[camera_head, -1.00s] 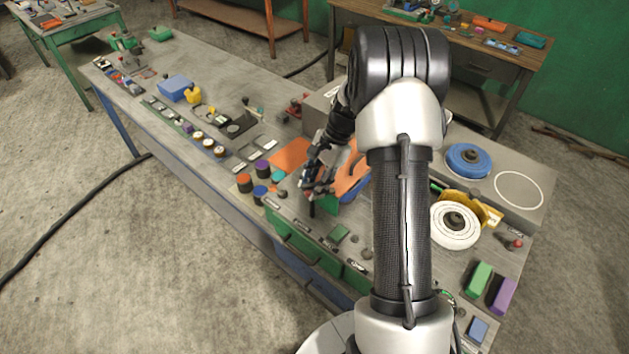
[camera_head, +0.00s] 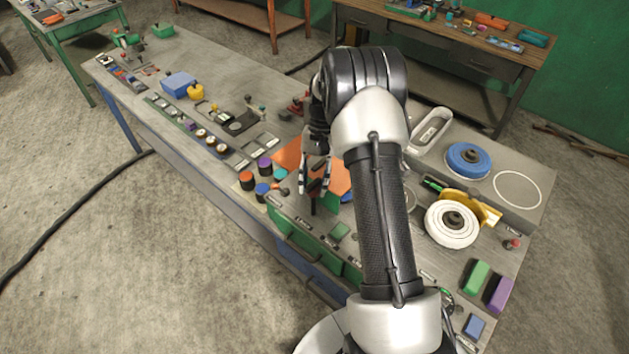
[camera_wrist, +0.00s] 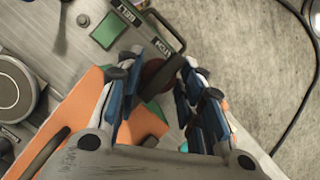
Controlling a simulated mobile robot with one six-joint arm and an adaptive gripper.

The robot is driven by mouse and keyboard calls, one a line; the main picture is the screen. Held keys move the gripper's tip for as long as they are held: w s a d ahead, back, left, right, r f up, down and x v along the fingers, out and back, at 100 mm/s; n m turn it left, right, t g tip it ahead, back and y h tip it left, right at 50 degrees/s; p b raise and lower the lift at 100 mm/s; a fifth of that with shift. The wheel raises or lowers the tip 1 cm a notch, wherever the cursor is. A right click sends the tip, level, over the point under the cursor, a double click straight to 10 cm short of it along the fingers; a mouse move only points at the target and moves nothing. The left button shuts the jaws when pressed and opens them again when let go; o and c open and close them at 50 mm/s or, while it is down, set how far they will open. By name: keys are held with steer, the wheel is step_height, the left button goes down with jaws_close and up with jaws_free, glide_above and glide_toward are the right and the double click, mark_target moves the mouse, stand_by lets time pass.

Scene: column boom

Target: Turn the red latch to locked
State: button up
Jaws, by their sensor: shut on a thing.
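The red latch shows as a dull red round part (camera_wrist: 152,70) in the wrist view, beside a small printed plate on a green housing. A dark bar lies over it between my fingers; its turned position is hard to read. My gripper (camera_wrist: 158,66) has one finger on each side, closed on the latch. In the head view my gripper (camera_head: 315,187) points down at the bench's front edge, above the green box. The latch itself is mostly hidden there by the fingers.
An orange panel (camera_head: 288,154) lies beside my gripper. Coloured round pots, including a purple-topped one (camera_head: 264,163), stand close to its left. A white wheel (camera_head: 452,224) on a yellow bracket and a blue disc (camera_head: 468,158) are to the right.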

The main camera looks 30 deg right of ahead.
steer(key=shift+f+n, duration=0.15)
steer(key=shift+n, duration=0.25)
steer(key=o, duration=1)
steer(key=shift+d, duration=0.1)
steer(key=shift+r, duration=0.2)
steer(key=v, duration=1.1)
steer(key=shift+w+r, duration=0.2)
steer(key=shift+r, duration=0.2)
